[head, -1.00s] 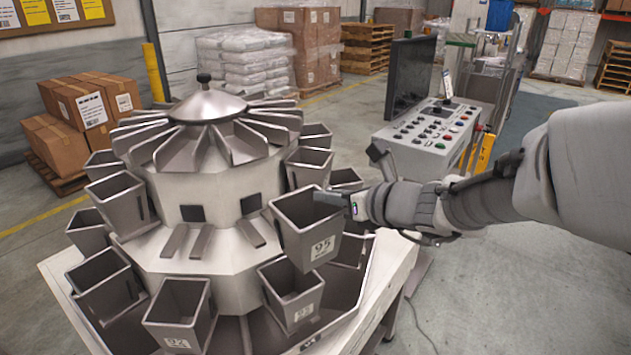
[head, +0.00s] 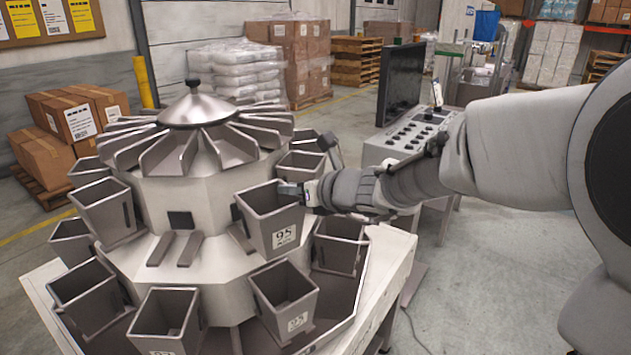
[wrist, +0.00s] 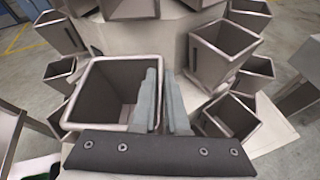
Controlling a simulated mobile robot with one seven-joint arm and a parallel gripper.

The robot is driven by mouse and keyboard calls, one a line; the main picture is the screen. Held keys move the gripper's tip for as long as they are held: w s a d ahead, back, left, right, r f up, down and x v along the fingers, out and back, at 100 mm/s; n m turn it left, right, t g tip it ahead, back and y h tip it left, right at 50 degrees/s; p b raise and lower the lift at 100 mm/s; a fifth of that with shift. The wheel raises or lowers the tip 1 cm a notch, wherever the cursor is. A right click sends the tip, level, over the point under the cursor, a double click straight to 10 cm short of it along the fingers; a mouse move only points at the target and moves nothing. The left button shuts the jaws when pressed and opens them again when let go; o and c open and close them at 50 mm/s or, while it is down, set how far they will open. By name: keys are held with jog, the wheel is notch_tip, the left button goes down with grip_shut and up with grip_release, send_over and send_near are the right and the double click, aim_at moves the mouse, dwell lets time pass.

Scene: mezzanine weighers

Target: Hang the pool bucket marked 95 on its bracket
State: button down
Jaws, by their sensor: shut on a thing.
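The pool bucket marked 95 (head: 273,231) is a grey, open-topped metal bucket with a white label. It is roughly upright at the right front of the weigher's cone body (head: 215,180), above the lower ring of buckets. My gripper (head: 303,193) comes from the right and is shut on its right rim. In the wrist view the bucket (wrist: 85,100) is left of the fingers (wrist: 160,105), with its wall between them. A bracket for it is not clearly visible; the bucket hides the body behind it. I cannot tell if it touches the weigher.
A lower bucket (head: 290,302) with a label stands just beneath, and another (head: 338,248) sits to the right. Several more ring the weigher. A control console (head: 405,140) with a monitor stands behind my arm. Open floor lies at the right.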

aim_at(272, 184)
jog(key=shift+w+r+b+x, duration=0.1)
jog(key=shift+r+x, duration=0.15)
jog(key=shift+x, duration=1.05)
jog(key=shift+w+r+b+x, duration=0.15)
jog(key=shift+r+x, duration=0.1)
jog(key=shift+x, duration=1.05)
jog(key=shift+w+r+b+x, duration=0.1)
jog(key=shift+r+x, duration=0.2)
jog(key=shift+x, duration=1.05)
jog(key=shift+f+b, duration=0.45)
jog(key=shift+b, duration=0.05)
jog(key=c, duration=0.9)
grip_release()
jog(key=shift+o, duration=0.2)
jog(key=p+v, duration=0.3)
jog(key=v, duration=1.4)
jog(key=shift+s, duration=0.2)
jog(key=shift+d+r, duration=0.1)
